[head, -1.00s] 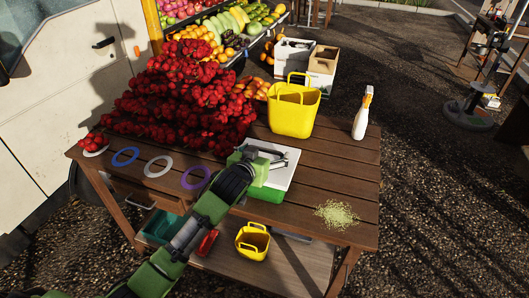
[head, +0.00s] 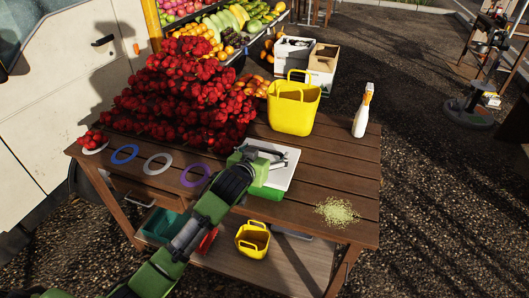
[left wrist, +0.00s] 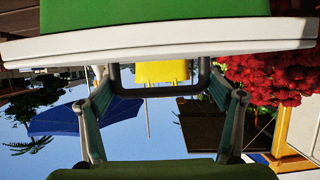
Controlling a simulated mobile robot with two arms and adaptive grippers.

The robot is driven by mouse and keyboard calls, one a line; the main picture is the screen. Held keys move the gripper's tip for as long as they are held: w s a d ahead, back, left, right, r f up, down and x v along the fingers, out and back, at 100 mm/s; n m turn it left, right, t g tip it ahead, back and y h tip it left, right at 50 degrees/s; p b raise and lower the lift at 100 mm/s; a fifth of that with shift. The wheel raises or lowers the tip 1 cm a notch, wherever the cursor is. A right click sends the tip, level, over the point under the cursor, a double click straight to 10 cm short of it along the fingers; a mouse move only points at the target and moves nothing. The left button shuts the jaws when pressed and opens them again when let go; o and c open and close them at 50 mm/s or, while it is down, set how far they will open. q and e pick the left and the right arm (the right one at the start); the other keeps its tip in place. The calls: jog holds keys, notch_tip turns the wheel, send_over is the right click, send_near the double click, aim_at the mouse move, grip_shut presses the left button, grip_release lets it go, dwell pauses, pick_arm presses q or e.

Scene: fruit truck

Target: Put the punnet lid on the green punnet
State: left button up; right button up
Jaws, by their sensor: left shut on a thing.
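The white punnet lid (head: 290,170) is a flat plate at the front middle of the table. The green punnet (head: 265,192) is directly beneath it, with its green side showing below the lid's front edge. In the left wrist view, the lid's pale edge (left wrist: 160,41) runs across the top against the green punnet (left wrist: 150,16). My left gripper (head: 264,154) is shut over the lid's top; its fingers (left wrist: 165,88) also show in the left wrist view. My gripper and arm hide part of the lid, and I cannot tell whether it is fully seated. My right gripper is not in view.
A yellow basket (head: 293,112) and a white spray bottle (head: 362,112) stand behind. A red fruit heap (head: 185,105) fills the left rear. Coloured rings, including a purple one (head: 196,175), lie along the left front. Green grains (head: 337,212) lie at the right; the wood around them is clear.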

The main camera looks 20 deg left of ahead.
pick_arm(q)
jog(key=shift+f, duration=0.2)
jog(key=o, duration=1.1)
jog(key=v, duration=1.2)
jog(key=shift+a, duration=0.1)
